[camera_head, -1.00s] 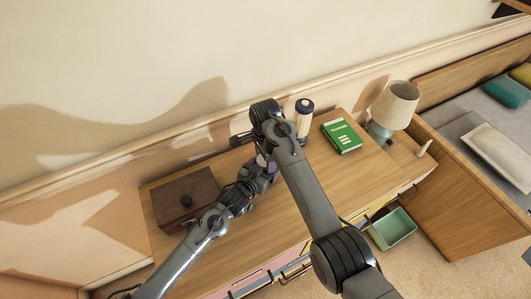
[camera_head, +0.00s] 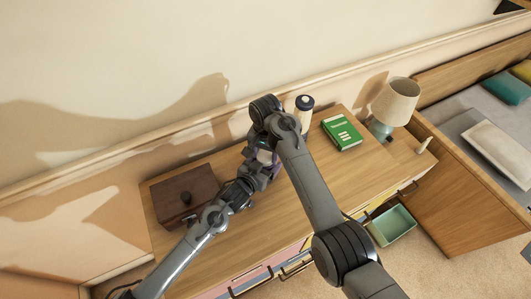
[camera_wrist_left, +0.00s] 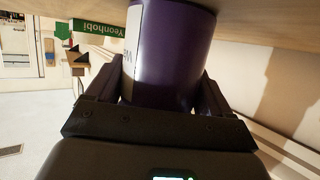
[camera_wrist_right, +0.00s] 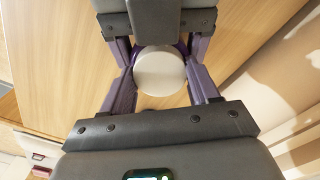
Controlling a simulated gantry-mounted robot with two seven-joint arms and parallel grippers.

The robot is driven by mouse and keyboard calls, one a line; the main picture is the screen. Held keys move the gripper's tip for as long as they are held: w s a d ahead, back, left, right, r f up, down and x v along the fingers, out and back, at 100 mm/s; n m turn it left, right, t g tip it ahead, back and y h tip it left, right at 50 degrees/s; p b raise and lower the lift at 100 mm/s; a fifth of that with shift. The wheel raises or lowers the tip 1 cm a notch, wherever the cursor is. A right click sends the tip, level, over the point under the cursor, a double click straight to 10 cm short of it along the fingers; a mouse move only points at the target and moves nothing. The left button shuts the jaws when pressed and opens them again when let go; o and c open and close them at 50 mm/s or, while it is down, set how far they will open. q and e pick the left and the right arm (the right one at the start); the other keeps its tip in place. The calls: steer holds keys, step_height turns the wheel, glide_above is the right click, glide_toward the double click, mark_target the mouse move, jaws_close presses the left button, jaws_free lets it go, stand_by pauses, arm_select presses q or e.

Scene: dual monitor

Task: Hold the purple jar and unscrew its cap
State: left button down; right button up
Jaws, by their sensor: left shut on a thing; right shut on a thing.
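The purple jar (camera_wrist_left: 180,55) with a white label fills the left wrist view between the fingers of my left gripper (camera_wrist_left: 160,80), which is shut on its body. In the right wrist view the jar's round pale cap (camera_wrist_right: 160,70) faces the camera, with a little purple at its edge. My right gripper (camera_wrist_right: 161,72) is shut on the cap from above, a finger on each side. Left gripper parts show at the top of that view. In the head view both grippers meet above the desk, and my right arm mostly hides the jar. I cannot tell how loose the cap is.
The wooden desk (camera_head: 225,250) carries a dark brown box (camera_head: 180,205) at left. A white bottle with a dark lid (camera_head: 304,110), a green book (camera_head: 341,133) and a lamp (camera_head: 395,102) stand to the right. A green bin (camera_head: 392,226) is on the floor.

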steer(key=n, duration=0.5)
steer(key=o, duration=1.2)
steer(key=shift+c, duration=0.2)
steer(key=shift+r, duration=0.1)
